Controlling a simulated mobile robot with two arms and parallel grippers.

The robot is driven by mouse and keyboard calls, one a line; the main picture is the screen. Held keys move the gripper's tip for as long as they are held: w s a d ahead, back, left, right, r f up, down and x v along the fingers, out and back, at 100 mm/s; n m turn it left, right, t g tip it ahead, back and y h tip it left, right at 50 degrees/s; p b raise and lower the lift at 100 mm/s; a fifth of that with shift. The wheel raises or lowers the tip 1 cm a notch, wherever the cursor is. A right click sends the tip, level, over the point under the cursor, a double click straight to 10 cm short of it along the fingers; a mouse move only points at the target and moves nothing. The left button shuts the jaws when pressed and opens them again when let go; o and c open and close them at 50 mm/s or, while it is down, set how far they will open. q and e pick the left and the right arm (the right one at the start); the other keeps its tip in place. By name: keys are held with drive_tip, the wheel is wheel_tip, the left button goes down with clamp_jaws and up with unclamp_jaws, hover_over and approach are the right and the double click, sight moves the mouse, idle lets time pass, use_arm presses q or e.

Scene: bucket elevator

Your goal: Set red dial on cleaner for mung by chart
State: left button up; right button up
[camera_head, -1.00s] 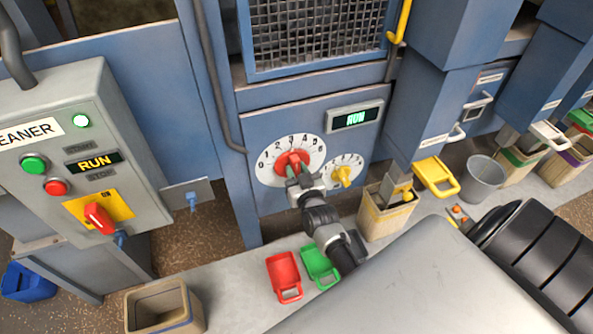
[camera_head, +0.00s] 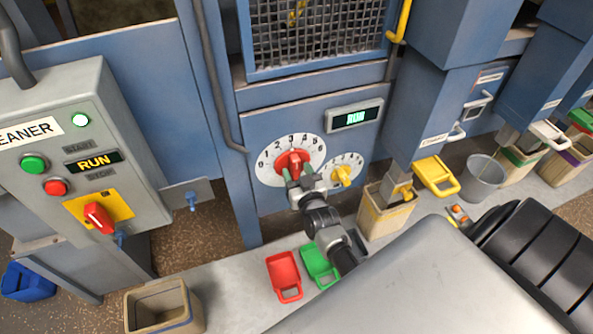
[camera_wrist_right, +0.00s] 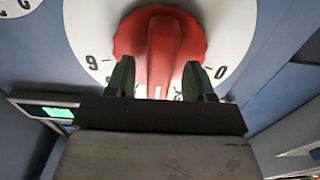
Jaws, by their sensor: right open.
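The red dial (camera_head: 292,161) sits on a white numbered face (camera_head: 262,172) on the blue cleaner panel. My right gripper (camera_head: 298,178) is open in front of the dial's lower part. In the right wrist view the red dial (camera_wrist_right: 160,42) shows its raised grip bar between the two green fingertips (camera_wrist_right: 160,78), with a gap on each side. The gripper hides the lower part of the dial, and I cannot read its setting exactly. No chart and no left gripper are in view.
A smaller yellow dial (camera_head: 344,174) is close right of the red one. A control box (camera_head: 130,150) with buttons and a red switch stands left. A yellow-handled slide (camera_head: 437,174) juts out right.

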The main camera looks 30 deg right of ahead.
drive_tip(key=b+v, duration=0.1)
drive_tip(key=v, duration=0.9)
drive_tip(key=shift+a, duration=0.1)
drive_tip(key=s+a+f+n+g+y, duration=0.1)
drive_tip(key=s+a+f+g+y, duration=0.15)
drive_tip(key=f, duration=0.65)
drive_tip(key=s+a+f+n+g+y, duration=0.1)
drive_tip(key=s+a+f+g, duration=0.15)
drive_tip(key=f, duration=0.55)
drive_tip(key=s+a+f+n+g, duration=0.1)
drive_tip(key=s+f+g, duration=0.2)
drive_tip(key=s+f, duration=0.5)
drive_tip(key=s+a+f+n+g+y, duration=0.1)
drive_tip(key=s+f+g, duration=0.3)
drive_tip(key=s+f, duration=0.4)
drive_tip(key=shift+s+a+f, duration=0.2)
drive_tip(key=shift+a+f, duration=0.6)
drive_tip(key=s+f+g, duration=0.1)
drive_tip(key=s, duration=0.3)
drive_tip(key=s+d+f+g, duration=0.1)
drive_tip(key=s+f+g, duration=0.1)
drive_tip(key=s, duration=0.3)
drive_tip(key=s+d+f+n+g, duration=0.1)
drive_tip(key=s+f, duration=0.1)
drive_tip(key=s, duration=0.2)
drive_tip(key=shift+s+d+g+h, duration=0.1)
drive_tip(key=shift+s+g+h, duration=0.1)
drive_tip(key=shift+g+h, duration=0.1)
drive_tip(key=shift+c, duration=0.3)
